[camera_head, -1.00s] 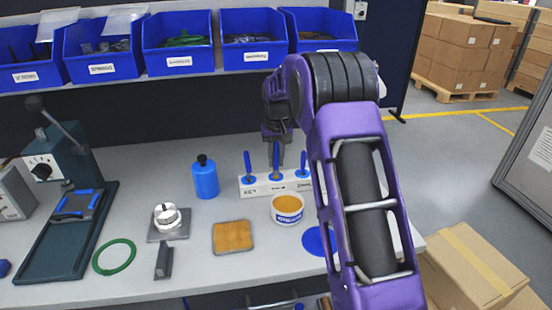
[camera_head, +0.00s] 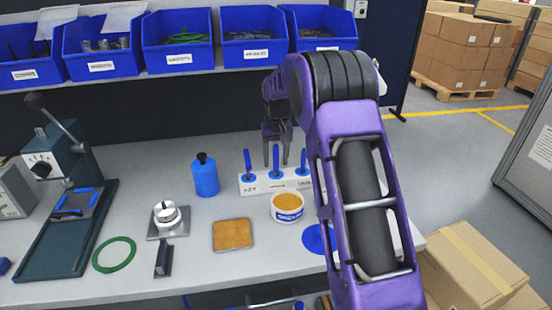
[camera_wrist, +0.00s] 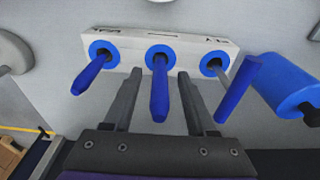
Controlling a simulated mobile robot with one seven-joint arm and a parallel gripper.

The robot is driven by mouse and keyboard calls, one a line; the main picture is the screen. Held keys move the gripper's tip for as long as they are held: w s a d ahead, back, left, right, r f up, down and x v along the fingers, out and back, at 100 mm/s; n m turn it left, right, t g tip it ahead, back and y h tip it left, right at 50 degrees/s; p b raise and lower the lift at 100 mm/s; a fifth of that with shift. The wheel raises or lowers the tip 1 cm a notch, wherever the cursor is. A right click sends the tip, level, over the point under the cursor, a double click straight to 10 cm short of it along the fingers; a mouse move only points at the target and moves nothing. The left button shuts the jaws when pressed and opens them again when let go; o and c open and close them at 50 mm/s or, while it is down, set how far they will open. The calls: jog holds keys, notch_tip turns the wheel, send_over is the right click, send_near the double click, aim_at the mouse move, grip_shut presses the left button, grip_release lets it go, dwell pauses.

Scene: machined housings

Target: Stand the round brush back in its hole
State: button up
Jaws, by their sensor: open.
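A white block (camera_head: 262,186) with holes stands on the bench and holds three blue-handled tools. The middle handle (camera_head: 277,162) stands upright in its hole, also in the wrist view (camera_wrist: 160,95). The left handle (camera_head: 248,164) and right handle (camera_head: 303,164) stand in the other holes. Their working ends are hidden, so I cannot tell from shape which is the round brush. My gripper (camera_head: 277,165) is open at the block; in the wrist view its fingers (camera_wrist: 159,74) lie either side of the middle handle, with gaps visible.
A blue bottle (camera_head: 205,178) stands left of the block. A white tub (camera_head: 287,207) with orange content stands in front of it. A cork-coloured pad (camera_head: 233,235), metal fixture (camera_head: 167,217) and green ring (camera_head: 114,255) lie further left. Blue bins (camera_head: 178,42) line the shelf behind.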

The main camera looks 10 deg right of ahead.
notch_tip(320, 180, up, 17)
jog(key=s+p, duration=0.1)
jog(key=s, duration=0.1)
jog(key=shift+r+p, duration=0.2)
jog(key=shift+p, duration=0.1)
